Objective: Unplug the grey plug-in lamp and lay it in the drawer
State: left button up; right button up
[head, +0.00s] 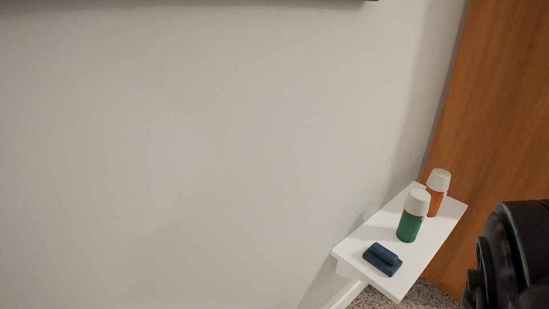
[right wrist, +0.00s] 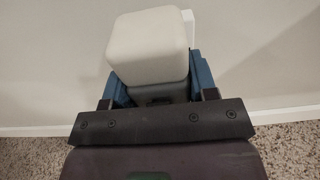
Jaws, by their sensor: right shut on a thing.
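The plug-in lamp (right wrist: 148,48) fills the upper middle of the right wrist view, with a rounded cream-white head and a dark grey body below it. My right gripper (right wrist: 161,88) is shut on the grey body, with a blue finger on each side. A white plate (right wrist: 189,24) shows partly behind the lamp on the wall. The lamp hides its own prongs, so I cannot tell whether they are in a socket. The lamp does not show in the head view. No drawer is in view. My left gripper is not in view.
In the head view a white wall shelf (head: 434,241) holds a green bottle (head: 411,226), an orange bottle (head: 435,202) and a dark blue object (head: 382,259). A wooden panel (head: 500,140) stands at the right. Speckled carpet (right wrist: 290,146) meets the wall's skirting.

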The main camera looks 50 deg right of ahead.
jog(key=shift+s+a, duration=0.1)
jog(key=shift+s, duration=0.45)
jog(key=shift+v, duration=2.05)
